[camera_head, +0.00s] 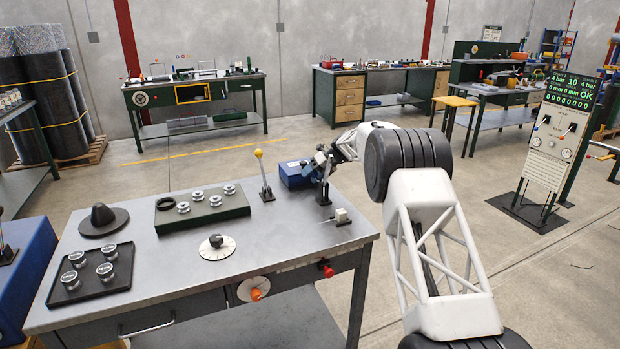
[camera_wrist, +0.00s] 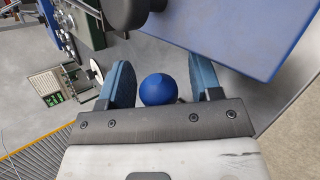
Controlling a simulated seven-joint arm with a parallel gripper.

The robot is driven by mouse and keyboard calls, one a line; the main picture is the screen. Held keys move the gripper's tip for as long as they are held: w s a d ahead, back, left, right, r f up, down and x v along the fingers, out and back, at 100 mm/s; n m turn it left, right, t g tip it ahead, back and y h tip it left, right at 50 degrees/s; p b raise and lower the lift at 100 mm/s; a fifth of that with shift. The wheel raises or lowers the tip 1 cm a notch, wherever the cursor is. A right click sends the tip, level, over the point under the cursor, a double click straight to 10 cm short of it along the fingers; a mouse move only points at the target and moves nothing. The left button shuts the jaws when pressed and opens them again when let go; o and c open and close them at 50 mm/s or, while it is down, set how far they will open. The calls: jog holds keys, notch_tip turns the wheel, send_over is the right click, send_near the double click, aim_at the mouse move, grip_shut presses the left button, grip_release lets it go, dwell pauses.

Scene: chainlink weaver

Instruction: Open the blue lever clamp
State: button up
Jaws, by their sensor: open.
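The blue lever clamp's round blue knob (camera_wrist: 158,90) shows in the wrist view, between the two blue fingers of my gripper (camera_wrist: 160,74). The gripper is open, with a gap visible on each side of the knob. In the head view my gripper (camera_head: 316,171) is at the back right of the metal workbench (camera_head: 285,235), over an upright dark lever (camera_head: 324,190). The knob is hidden there by the gripper. A blue box (camera_head: 293,177) stands just left of the gripper. I cannot tell the clamp's jaw state.
A yellow-knobbed lever (camera_head: 264,178) stands left of the blue box. A small pale-topped fixture (camera_head: 341,216) is front right.

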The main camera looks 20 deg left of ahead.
jog(key=v, duration=0.7)
dwell(0.4)
